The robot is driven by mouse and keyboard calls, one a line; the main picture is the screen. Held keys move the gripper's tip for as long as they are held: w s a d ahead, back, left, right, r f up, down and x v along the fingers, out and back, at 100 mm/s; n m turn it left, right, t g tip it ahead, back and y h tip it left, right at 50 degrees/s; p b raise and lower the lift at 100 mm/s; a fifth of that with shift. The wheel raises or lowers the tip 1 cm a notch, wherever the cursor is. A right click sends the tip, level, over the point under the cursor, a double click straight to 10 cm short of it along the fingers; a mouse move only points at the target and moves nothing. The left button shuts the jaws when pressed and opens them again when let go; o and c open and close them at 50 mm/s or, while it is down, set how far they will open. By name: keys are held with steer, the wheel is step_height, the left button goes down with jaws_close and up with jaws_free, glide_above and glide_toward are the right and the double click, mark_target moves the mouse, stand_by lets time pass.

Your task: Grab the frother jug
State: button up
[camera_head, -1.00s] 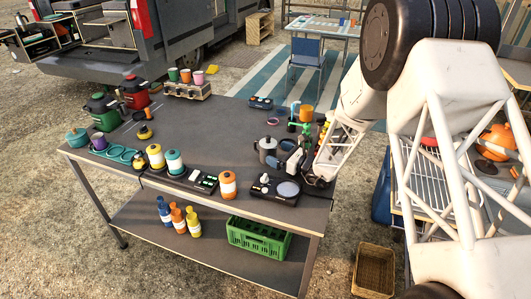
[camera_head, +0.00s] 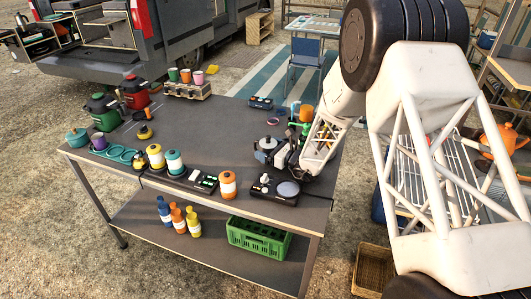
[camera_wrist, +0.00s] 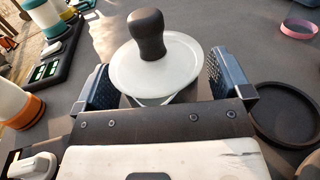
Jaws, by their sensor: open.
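The frother jug, a grey lidded vessel with a black knob (camera_head: 267,143), stands upright on the right half of the dark table. In the wrist view its pale round lid and black knob (camera_wrist: 148,40) fill the upper middle. My gripper (camera_wrist: 160,85) is open, with one blue finger on each side of the jug. A gap shows between the lid and the right finger; contact on the left cannot be told. In the head view my gripper (camera_head: 270,157) partly hides the jug's body.
A black device with a round grey pad (camera_head: 274,188) sits just in front of my gripper. An orange-and-white canister (camera_head: 228,184) stands left of it. A dark round tray (camera_wrist: 286,114) and a pink ring (camera_wrist: 299,27) lie right of the jug. The table's middle is clear.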

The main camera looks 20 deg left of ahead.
steer(key=c, duration=1.2)
steer(key=shift+r, duration=5)
